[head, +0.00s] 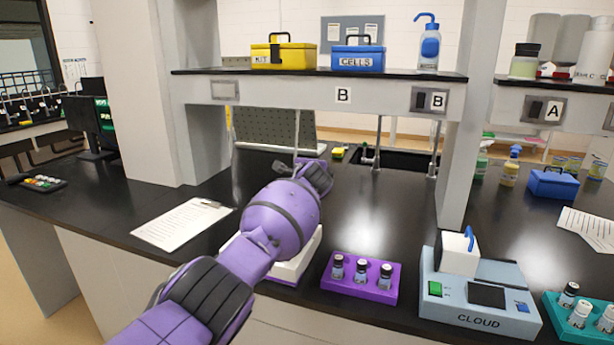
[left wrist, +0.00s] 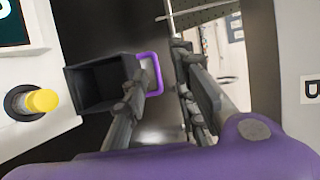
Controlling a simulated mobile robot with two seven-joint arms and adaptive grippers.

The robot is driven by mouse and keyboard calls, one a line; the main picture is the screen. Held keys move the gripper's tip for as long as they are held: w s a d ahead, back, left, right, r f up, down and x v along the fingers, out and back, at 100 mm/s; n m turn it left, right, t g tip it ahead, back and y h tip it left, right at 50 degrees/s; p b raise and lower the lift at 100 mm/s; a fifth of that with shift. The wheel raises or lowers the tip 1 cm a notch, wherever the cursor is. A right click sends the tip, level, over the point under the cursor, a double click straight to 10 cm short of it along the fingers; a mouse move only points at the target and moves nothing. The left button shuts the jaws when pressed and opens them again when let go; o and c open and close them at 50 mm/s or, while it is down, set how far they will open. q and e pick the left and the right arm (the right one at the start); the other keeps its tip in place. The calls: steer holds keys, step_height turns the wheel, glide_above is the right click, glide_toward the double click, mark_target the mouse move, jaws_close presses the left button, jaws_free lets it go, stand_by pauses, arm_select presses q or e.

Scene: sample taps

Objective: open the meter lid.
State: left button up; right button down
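A white meter (head: 295,266) stands on the bench, mostly hidden behind my left arm in the head view. In the left wrist view the meter body (left wrist: 52,38) has a dark round well with a yellow-topped piece (left wrist: 42,101) in it, uncovered. Beside it the lid (left wrist: 92,88) appears swung open, its dark hollow side showing. Its purple handle (left wrist: 159,72) reaches toward my left gripper (left wrist: 165,62). The gripper's fingers are apart, the left one overlapping the handle; contact is unclear. In the head view the gripper (head: 316,172) is above the bench. My right gripper is not visible.
A purple rack (head: 361,291) with dark-capped vials is right of the meter. A grey CLOUD meter (head: 480,318) with a white, blue-handled lid (head: 457,250) stands further right. A clipboard (head: 183,222) lies left. A shelf (head: 330,93) and posts rise behind.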

arm_select(q)
steer(key=v, duration=1)
steer(key=shift+s+r, duration=0.2)
steer(key=shift+s, duration=0.15)
steer(key=shift+a, duration=0.1)
